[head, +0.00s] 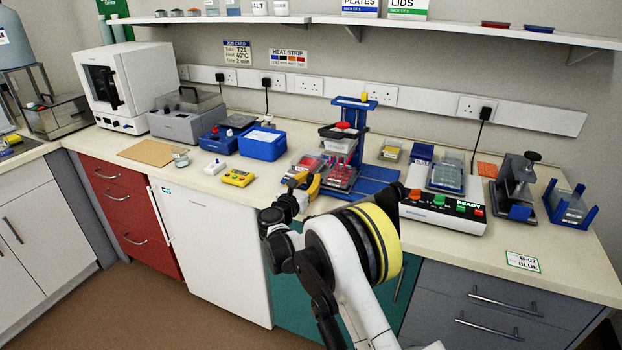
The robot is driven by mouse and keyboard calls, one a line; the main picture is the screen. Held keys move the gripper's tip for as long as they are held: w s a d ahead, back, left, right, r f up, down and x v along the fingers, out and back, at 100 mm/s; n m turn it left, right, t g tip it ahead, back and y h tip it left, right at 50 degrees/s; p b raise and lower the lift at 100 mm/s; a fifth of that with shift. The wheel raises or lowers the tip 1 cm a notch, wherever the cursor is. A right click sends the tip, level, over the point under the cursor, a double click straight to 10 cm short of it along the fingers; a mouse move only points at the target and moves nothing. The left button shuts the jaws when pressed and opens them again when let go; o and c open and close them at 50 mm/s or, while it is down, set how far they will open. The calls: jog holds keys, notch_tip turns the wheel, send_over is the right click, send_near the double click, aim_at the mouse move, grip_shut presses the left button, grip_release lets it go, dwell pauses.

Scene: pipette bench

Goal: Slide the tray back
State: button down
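A blue stand (368,140) with an upright column and a blue base stands on the bench at centre. Small racks with red contents sit low at its front; one, a dark tray (341,177), lies on the base, and another rack (307,166) is at its left. I cannot tell for sure which is the task's tray. My gripper (303,184) is low in front of these racks, at the bench's front. Yellow parts show at its end. Its fingertips are small and partly hidden by my wrist, so contact and opening cannot be made out.
A white device (443,213) with coloured buttons stands right of the stand, with a dark press (516,185) beyond it. A blue box (262,144) and a yellow meter (238,178) are on the left.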

jog(key=b, duration=0.1)
send_near(350, 187)
jog(key=w+d+r, duration=0.1)
jog(key=w+r, duration=0.1)
jog(key=r, duration=0.1)
jog(key=w+d+r, duration=0.1)
jog(key=shift+w+d+r, duration=0.1)
jog(key=shift+d+r, duration=0.1)
jog(key=shift+d, duration=0.15)
jog(key=c, duration=1.3)
grip_release()
jog(key=shift+d, duration=0.2)
jog(key=shift+a, duration=0.1)
jog(key=shift+a, duration=0.1)
jog(key=v, duration=1.2)
